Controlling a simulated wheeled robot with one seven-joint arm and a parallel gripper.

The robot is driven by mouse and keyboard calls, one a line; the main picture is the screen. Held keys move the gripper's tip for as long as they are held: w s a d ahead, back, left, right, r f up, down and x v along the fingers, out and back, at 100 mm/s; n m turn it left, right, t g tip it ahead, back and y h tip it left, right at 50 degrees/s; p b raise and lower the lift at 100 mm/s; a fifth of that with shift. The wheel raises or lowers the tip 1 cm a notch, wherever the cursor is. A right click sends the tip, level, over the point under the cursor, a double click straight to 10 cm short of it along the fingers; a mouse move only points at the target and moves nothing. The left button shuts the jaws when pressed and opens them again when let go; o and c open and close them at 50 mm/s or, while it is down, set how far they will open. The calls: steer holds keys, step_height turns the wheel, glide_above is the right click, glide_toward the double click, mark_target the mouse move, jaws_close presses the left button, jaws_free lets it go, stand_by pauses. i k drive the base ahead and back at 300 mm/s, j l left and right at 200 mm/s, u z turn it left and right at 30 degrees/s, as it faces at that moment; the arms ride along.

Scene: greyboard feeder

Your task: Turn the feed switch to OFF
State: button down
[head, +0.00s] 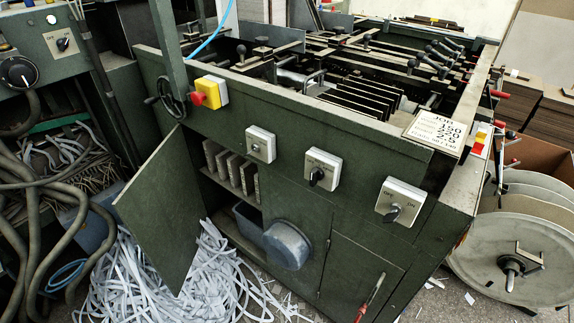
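Two black rotary switches on pale square plates sit on the green machine's front panel in the head view. The middle switch (317,175) has small lettering above its knob, too small to read. The right switch (393,213) is larger in view, with marks at its upper corners that look like OFF and ON; its knob appears tilted. I cannot tell from the lettering which one is the feed switch. My gripper is not in view.
An open cabinet door (162,212) juts out front left, above white paper strips (160,290) on the floor. A red emergency button (199,98) and a handwheel (172,93) stick out of the panel. Large reels (495,245) stand at right. Space before the right switches looks clear.

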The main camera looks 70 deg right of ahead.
mark_target(317, 174)
steer(key=i+l+z, duration=0.2)
steer(key=z, duration=1.5)
